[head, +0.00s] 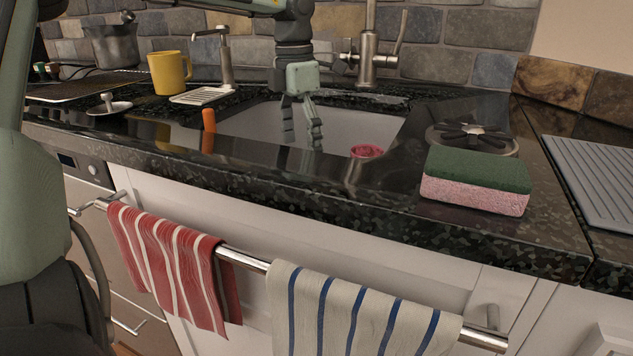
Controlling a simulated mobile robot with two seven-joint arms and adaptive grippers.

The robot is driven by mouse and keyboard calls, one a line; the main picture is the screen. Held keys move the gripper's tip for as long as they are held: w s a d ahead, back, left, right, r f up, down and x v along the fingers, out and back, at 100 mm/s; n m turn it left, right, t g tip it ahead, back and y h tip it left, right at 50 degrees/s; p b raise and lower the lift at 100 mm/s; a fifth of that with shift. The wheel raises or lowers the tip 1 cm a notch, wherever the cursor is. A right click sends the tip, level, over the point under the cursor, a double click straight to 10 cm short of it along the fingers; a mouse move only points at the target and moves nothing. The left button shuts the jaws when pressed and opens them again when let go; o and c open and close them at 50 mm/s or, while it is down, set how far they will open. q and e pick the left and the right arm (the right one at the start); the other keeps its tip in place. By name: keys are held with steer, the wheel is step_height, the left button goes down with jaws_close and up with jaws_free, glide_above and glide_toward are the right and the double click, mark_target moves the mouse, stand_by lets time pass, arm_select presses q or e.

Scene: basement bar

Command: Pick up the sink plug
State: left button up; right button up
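A small round metal disc with an upright knob (109,106), which looks like the sink plug, lies on the dark counter at the left in the head view. My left gripper (301,140) points down over the white sink basin (368,123), well to the right of that disc. Its two fingers are apart, with nothing visible between them. A small red round object (367,151) shows at the sink's front edge; what it is and its lower part are not clear. My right gripper is not in view.
A yellow mug (169,73), a soap dispenser (226,58) and a faucet (371,50) stand along the back. An orange handle (209,119) is at the sink's left. A sponge (477,180) and a round black metal item (472,138) lie at the right. Towels hang in front.

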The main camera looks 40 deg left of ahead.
arm_select(q)
steer(key=shift+w+a+f+m, duration=0.1)
steer(key=shift+w+f+m, duration=0.15)
steer(key=shift+f+m, duration=0.1)
steer(key=shift+f, duration=0.3)
step_height(320, 180, down, 2)
steer(key=shift+f, duration=0.15)
steer(key=f, duration=0.5)
steer(key=shift+s+d, duration=0.15)
steer(key=shift+d, duration=0.2)
steer(key=shift+r, duration=0.1)
steer(key=c, duration=1.3)
steer(key=shift+o, duration=0.2)
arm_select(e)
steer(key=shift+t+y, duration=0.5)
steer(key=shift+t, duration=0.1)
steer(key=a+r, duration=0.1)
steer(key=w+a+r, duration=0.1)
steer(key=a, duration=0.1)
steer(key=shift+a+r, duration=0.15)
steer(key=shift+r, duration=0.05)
arm_select(q)
steer(key=shift+r, duration=0.1)
